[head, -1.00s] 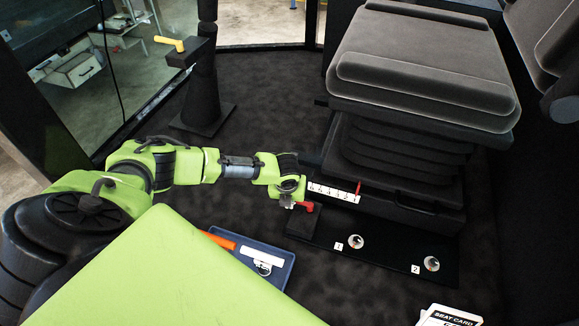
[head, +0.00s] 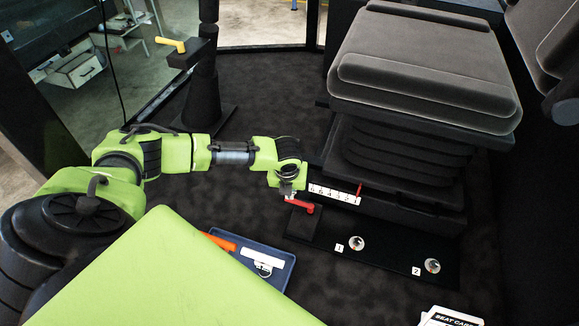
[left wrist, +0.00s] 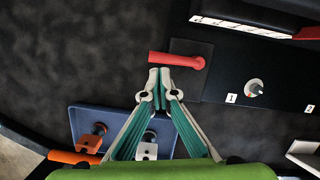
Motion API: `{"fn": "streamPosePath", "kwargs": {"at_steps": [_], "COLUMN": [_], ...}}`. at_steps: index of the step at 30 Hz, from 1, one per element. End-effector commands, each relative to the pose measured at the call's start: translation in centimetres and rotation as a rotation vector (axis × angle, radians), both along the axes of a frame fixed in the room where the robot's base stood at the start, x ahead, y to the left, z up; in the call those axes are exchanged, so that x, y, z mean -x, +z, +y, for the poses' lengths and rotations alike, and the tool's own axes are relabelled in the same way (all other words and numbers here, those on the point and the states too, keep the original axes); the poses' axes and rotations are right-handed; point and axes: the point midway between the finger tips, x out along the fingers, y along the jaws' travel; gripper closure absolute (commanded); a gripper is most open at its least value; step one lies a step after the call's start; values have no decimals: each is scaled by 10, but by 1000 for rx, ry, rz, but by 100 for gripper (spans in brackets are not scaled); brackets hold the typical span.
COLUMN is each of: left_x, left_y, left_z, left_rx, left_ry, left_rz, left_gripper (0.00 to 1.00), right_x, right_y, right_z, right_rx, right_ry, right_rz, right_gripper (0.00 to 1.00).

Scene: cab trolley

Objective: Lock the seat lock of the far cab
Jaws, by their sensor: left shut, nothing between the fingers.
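A red lever (head: 301,206) is mounted on a black block (head: 303,226) at the front left corner of the seat base. In the left wrist view the red lever (left wrist: 176,59) points left from its rounded pivot end on the right. My left gripper (head: 287,190) is shut and empty, just above the lever's free end in the head view. In the left wrist view its fingertips (left wrist: 160,76) meet just below the lever in the picture; I cannot tell whether they touch it. My right gripper is not in view.
The grey seat (head: 425,60) stands over a bellows base with a white number scale (head: 334,194) and red pointer. Two round fittings marked 1 (head: 357,243) and 2 (head: 432,265) sit on the floor plate. A blue tray (head: 283,268) holds several items. A yellow-handled lever (head: 172,44) stands behind.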

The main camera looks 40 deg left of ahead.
Motion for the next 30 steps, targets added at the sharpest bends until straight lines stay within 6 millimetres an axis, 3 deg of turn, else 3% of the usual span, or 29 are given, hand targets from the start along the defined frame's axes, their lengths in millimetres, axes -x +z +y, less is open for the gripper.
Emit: {"fn": "streamPosePath", "kwargs": {"at_steps": [3, 9, 30], "left_x": [0, 1, 2], "left_y": [22, 39, 41], "left_z": [0, -1, -2], "left_rx": [1, 1, 1], "left_ry": [-1, -1, -2], "left_rz": [-3, 2, 4], "left_gripper": [100, 100, 100], "right_x": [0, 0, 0], "right_y": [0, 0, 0], "right_z": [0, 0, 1], "right_rx": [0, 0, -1], "right_ry": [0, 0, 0], "right_rz": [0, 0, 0], "right_gripper": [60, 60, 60]}}
